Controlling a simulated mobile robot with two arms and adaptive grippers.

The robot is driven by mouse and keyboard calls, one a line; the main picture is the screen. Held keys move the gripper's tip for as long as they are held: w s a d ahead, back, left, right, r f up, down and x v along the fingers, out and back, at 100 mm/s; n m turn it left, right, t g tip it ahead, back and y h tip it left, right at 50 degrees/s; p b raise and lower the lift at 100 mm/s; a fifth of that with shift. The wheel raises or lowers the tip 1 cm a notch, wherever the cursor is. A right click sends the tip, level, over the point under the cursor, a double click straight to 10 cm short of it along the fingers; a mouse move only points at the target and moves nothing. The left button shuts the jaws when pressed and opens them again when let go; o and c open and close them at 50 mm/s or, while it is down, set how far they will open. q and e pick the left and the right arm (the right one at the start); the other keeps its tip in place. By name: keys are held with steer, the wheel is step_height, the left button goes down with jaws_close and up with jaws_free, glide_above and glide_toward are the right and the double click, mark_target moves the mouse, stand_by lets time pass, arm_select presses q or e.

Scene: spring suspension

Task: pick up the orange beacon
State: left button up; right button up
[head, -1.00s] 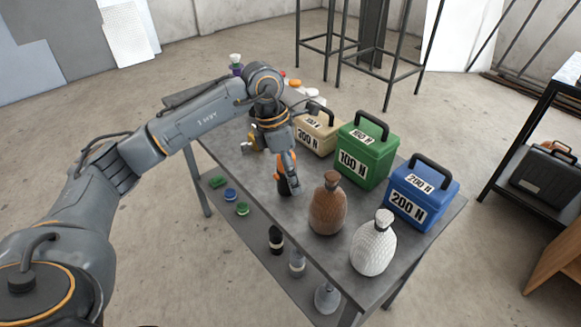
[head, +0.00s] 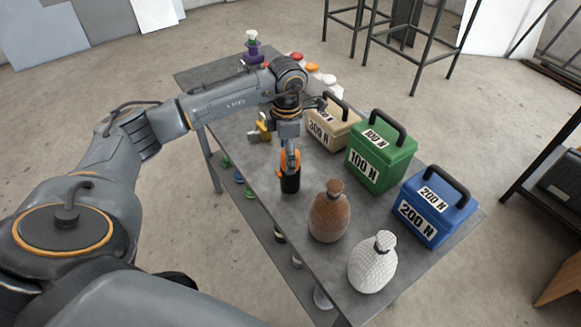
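The orange beacon (head: 283,161) has a black base and stands upright on the grey table, left of the brown bottle. My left gripper (head: 291,160) points down right at its orange top, and its fingers cover part of it. Whether the fingers are closed on the beacon or only around or in front of it cannot be told. My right gripper is out of view.
A brown bottle (head: 330,214) and a white bottle (head: 372,263) stand near the front. Tan (head: 331,129), green (head: 381,157) and blue (head: 436,208) weight boxes line the right edge. A yellow item (head: 262,128) lies behind my gripper. Several small items sit on the lower shelf.

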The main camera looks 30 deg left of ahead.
mark_target(289, 184)
arm_select(q)
steer(key=shift+w+d+f+p, duration=0.1)
steer(key=shift+d+f+p, duration=0.05)
steer(key=shift+f+p, duration=0.35)
steer(key=shift+w+d+f+p, duration=0.1)
steer(key=shift+f+p, duration=0.25)
steer(key=shift+f, duration=0.2)
step_height(289, 184, down, 3)
steer(key=shift+w+f+p, duration=0.1)
steer(key=shift+f+p, duration=0.05)
steer(key=shift+p, duration=0.35)
steer(key=shift+f, duration=0.1)
steer(key=c, duration=1.1)
steer(key=shift+c, duration=1.2)
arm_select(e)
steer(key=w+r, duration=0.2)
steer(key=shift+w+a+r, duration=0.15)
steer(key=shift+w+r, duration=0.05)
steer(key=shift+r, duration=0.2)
